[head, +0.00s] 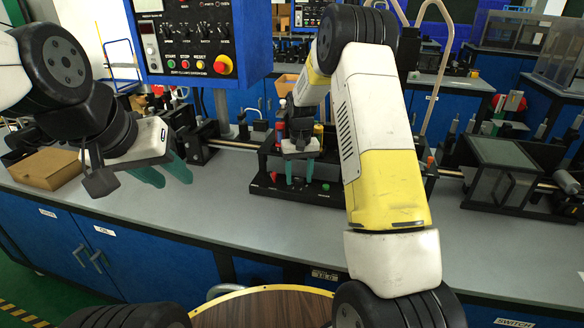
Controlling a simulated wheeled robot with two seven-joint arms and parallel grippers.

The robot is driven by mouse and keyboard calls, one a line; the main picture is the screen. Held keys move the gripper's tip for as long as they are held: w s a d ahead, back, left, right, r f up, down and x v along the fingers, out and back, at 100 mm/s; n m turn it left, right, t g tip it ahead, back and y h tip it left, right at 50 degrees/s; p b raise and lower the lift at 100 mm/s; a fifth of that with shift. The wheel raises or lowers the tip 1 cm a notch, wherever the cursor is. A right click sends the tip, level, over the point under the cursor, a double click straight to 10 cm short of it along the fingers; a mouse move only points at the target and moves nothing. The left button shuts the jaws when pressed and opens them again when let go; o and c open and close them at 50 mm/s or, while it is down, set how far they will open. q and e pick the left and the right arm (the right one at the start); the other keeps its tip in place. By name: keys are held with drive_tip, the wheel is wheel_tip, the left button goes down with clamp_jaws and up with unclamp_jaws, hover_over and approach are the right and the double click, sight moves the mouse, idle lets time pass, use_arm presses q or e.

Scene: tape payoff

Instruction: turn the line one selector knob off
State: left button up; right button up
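A blue control panel (258,40) hangs at the top left of the head view.
A long grey bench (230,215) on blue cabinets runs across the view. It carries a black fixture (322,194) with small buttons, a cardboard box (45,169) at left and a dark clear-sided box (501,170) at right. The bench's front strip is mostly clear.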

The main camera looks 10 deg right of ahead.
sight(299, 178)
wheel_tip(299, 178, up, 8)
drive_tip(key=shift+f, duration=0.2)
drive_tip(key=shift+r, duration=0.15)
idle(0.4)
drive_tip(key=shift+s+d+r, duration=0.1)
drive_tip(key=shift+r, duration=0.1)
drive_tip(key=s+d+r+t+y, duration=0.1)
drive_tip(key=s+r+t, duration=0.1)
drive_tip(key=s+r, duration=0.8)
drive_tip(key=s+r+t+y, duration=0.1)
drive_tip(key=s+r+t, duration=0.1)
drive_tip(key=s+r, duration=0.8)
drive_tip(key=s+f+t, duration=0.2)
drive_tip(key=s+f, duration=0.1)
drive_tip(key=s, duration=0.9)
drive_tip(key=shift+s+a, duration=0.15)
drive_tip(key=shift+a, duration=0.05)
drive_tip(key=shift+c, duration=0.2)
